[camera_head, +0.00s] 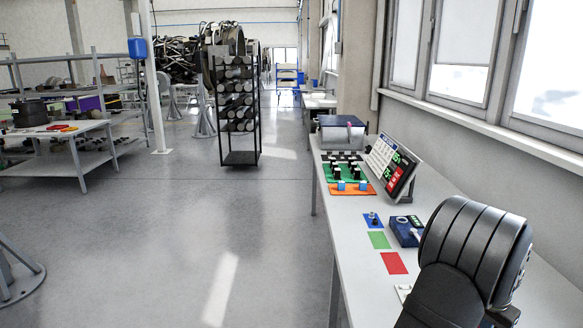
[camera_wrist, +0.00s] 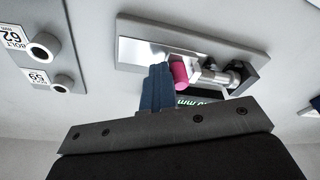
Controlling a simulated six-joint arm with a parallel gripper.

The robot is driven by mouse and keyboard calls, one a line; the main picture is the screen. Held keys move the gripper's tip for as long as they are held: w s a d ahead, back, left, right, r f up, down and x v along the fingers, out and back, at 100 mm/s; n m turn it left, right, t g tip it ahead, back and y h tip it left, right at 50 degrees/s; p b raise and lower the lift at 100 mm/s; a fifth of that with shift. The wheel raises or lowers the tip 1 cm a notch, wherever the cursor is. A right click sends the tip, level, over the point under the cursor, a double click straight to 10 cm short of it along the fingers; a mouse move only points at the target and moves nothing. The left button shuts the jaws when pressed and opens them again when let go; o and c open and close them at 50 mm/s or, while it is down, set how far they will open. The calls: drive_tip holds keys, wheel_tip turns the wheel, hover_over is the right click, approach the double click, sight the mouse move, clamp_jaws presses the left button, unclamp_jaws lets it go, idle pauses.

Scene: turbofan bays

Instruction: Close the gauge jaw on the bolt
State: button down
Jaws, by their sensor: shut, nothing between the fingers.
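In the wrist view the gauge (camera_wrist: 133,52) is a long pale plate with a dark block (camera_wrist: 247,76) at its right end. A pink cylinder (camera_wrist: 180,74) is on the gauge, and a silvery metal piece, apparently the bolt (camera_wrist: 214,76), lies between it and the block. A visible gap between pink part and bolt cannot be made out. My gripper (camera_wrist: 160,68) is shut and empty, its blue fingers immediately left of the pink cylinder; contact cannot be told. The fingers partly hide a display with green characters (camera_wrist: 190,101). The head view does not show my fingertips.
Windows line the right.

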drive_tip(key=d+v, duration=0.1)
drive_tip(key=v, duration=0.5)
drive_tip(key=shift+w, duration=0.25)
idle(0.3)
drive_tip(key=x, duration=0.4)
drive_tip(key=a+x, duration=0.1)
drive_tip(key=x, duration=0.1)
drive_tip(key=shift+s, duration=0.35)
drive_tip(key=shift+w, duration=0.15)
